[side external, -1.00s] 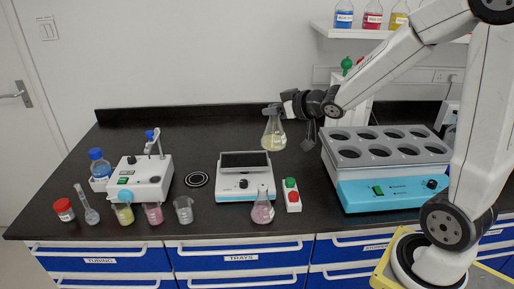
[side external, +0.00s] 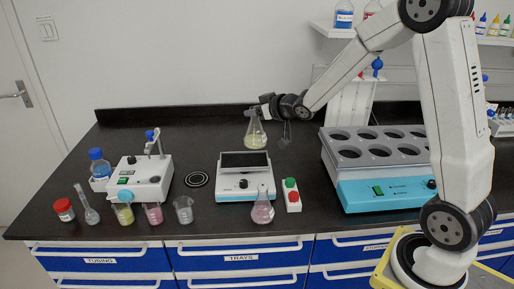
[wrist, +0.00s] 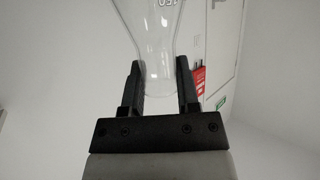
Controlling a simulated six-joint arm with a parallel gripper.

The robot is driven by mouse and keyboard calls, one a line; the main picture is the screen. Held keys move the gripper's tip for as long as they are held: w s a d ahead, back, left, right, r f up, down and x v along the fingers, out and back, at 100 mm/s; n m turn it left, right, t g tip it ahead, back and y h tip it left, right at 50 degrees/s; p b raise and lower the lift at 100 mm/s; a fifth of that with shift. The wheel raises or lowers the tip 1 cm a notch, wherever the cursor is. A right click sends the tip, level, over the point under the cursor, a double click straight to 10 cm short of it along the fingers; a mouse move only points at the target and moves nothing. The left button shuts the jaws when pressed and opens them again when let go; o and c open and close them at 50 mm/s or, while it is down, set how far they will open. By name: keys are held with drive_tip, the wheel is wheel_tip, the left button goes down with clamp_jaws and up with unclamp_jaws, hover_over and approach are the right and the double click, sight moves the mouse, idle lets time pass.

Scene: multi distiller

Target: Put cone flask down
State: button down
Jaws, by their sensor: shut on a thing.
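The cone flask (side external: 256,134), clear glass with pale yellow liquid, hangs upright in the air behind and above the scale with the dark display. My gripper (side external: 256,112) is shut on its neck. In the wrist view, the two black fingers of my gripper (wrist: 160,95) stand on either side of the clear flask neck (wrist: 155,45). The flask's lower body is out of the wrist view. A second cone flask (side external: 263,210) with pink liquid stands at the front of the bench, right of the scale's front.
The scale (side external: 244,184) stands below. A stirrer (side external: 140,182), several beakers and a dark round pad (side external: 197,179) are left. The bench behind the scale is clear.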

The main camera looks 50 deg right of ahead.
drive_tip(key=w+f, duration=0.5)
drive_tip(key=shift+w+d+f, duration=0.25)
drive_tip(key=shift+d+f, duration=0.15)
drive_tip(key=shift+d, duration=0.05)
drive_tip(key=shift+w+f, duration=0.15)
drive_tip(key=shift+f, duration=0.8)
drive_tip(key=shift+w+f, duration=0.1)
drive_tip(key=shift+f, duration=0.8)
drive_tip(key=shift+f, duration=0.1)
drive_tip(key=shift+c, duration=1.7)
unclamp_jaws()
drive_tip(key=v, duration=1.2)
